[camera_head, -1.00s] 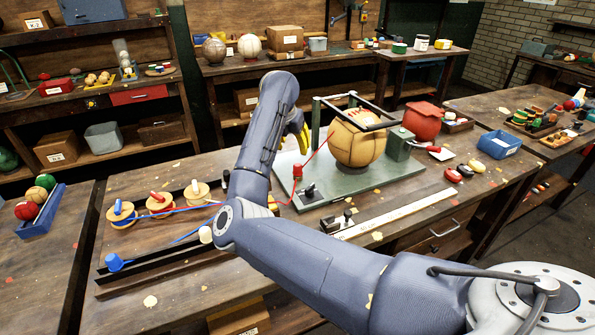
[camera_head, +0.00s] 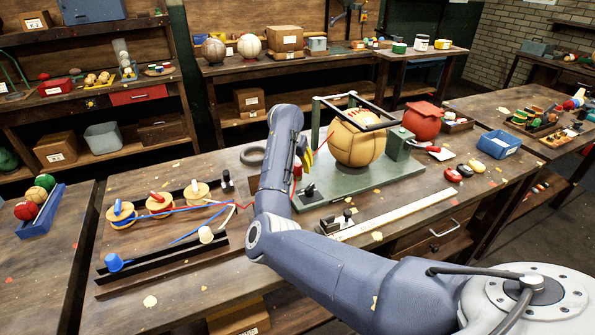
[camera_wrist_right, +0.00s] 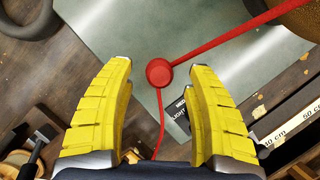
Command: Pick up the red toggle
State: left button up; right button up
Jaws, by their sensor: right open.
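The red toggle (camera_wrist_right: 158,72) is a small round red knob on a red cord, in the middle of the right wrist view. The red cord (camera_wrist_right: 220,38) runs up towards the tan ball (camera_head: 358,140) on the green stand (camera_head: 375,183). My left gripper is out of view.
Wooden spools (camera_head: 160,204) with blue and red cords lie left of my arm. A dark ring (camera_head: 252,156) lies behind it. A white ruler (camera_head: 400,212) lies in front of the stand.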

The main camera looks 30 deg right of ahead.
jog(key=shift+x, duration=0.9)
jog(key=shift+o, duration=0.3)
grip_shut()
